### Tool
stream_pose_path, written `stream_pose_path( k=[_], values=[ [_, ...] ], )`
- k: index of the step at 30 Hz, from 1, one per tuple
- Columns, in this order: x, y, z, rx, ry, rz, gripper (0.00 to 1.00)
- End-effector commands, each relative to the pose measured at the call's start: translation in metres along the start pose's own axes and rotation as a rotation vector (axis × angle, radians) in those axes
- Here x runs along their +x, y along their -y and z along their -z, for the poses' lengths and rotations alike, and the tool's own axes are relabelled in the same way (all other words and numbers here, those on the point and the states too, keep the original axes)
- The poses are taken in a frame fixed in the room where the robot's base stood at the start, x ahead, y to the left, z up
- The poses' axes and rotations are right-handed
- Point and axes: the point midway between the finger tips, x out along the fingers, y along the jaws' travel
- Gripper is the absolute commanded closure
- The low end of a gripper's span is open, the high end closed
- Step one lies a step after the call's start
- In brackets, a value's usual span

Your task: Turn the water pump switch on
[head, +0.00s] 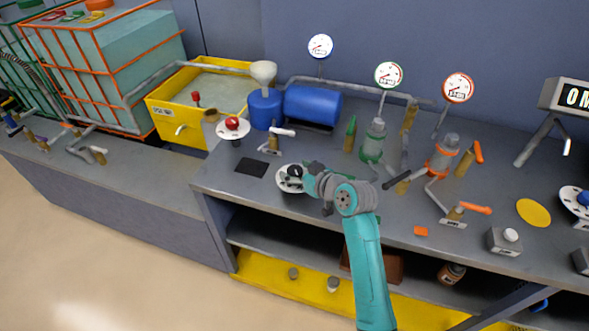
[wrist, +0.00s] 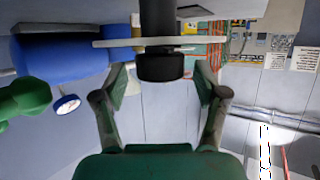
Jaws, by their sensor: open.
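A round white dial plate (head: 283,184) with a black knob (head: 294,170) sits near the front edge of the grey bench; I cannot read its label, so I cannot tell if it is the water pump switch. My gripper (head: 300,173) is low beside it and partly hides it. In the wrist view, which looks upside down, the black knob (wrist: 162,67) and the edge of its plate (wrist: 120,43) show at top centre. My gripper (wrist: 162,82) is open there, one finger on each side of the knob, with gaps on both sides. The knob's pointer direction is not readable.
A second white dial with a red knob (head: 232,124) stands behind left. A blue tank (head: 313,104), a blue funnel container (head: 265,110), gauges (head: 388,75) and valves (head: 284,132) stand behind. A black square (head: 251,167) lies flat to the left. A green bottle (head: 372,146) stands to the right.

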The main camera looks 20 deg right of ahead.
Motion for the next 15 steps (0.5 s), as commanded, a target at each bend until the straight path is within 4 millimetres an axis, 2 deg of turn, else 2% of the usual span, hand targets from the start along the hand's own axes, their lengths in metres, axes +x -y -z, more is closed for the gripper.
stream_pose_path(
  k=[5, 13, 15],
  values=[
    [0.0097, 0.0005, 0.0002, -0.001, 0.000, 0.001, 0.28],
    [0.0104, 0.0003, 0.0000, -0.001, 0.000, 0.000, 0.28],
    [0.0104, 0.0003, -0.0001, -0.001, 0.000, 0.000, 0.45]
  ],
)
